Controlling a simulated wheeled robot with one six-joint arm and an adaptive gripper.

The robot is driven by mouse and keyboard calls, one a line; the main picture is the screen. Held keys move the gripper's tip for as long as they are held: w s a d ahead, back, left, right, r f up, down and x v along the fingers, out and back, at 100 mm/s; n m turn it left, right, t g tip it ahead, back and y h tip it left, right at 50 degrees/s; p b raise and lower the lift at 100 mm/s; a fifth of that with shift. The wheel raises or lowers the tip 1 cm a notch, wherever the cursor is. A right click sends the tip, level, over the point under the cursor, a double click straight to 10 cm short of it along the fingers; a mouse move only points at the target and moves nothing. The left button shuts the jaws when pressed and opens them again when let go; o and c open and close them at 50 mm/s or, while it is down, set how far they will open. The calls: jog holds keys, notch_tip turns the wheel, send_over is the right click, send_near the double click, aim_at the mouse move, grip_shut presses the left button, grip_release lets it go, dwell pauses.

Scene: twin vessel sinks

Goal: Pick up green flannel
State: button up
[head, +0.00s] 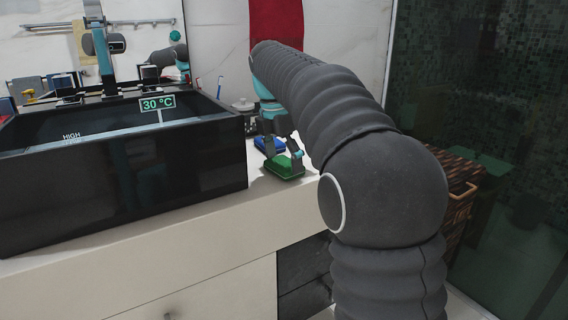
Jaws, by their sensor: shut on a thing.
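The green flannel (284,170) is a small folded green cloth near the front edge of the pale counter, to the right of the black sink. My gripper (284,156) reaches down onto it from above and is shut on it. I cannot tell whether the flannel touches the counter. A blue cloth (268,144) lies just behind the green one. My arm comes in from the right and hides part of the counter beyond.
The black vessel sink (120,170) with a "30 °C" display stands close on the left. A small jar (243,105) is behind the gripper. A red towel (276,24) hangs on the wall. A woven basket (458,185) stands at the right. Bare counter (220,215) lies in front.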

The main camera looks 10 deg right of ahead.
aim_at(288, 163)
jog(key=shift+r, duration=0.55)
jog(key=r, duration=0.1)
jog(key=r+p, duration=0.1)
jog(key=d+r, duration=0.1)
jog(key=shift+s+r, duration=0.3)
jog(key=shift+r, duration=0.05)
jog(key=s+d+r+p, duration=0.1)
jog(key=s+d+r, duration=0.5)
jog(key=d, duration=0.2)
jog(key=shift+s, duration=0.35)
jog(key=shift+d, duration=0.1)
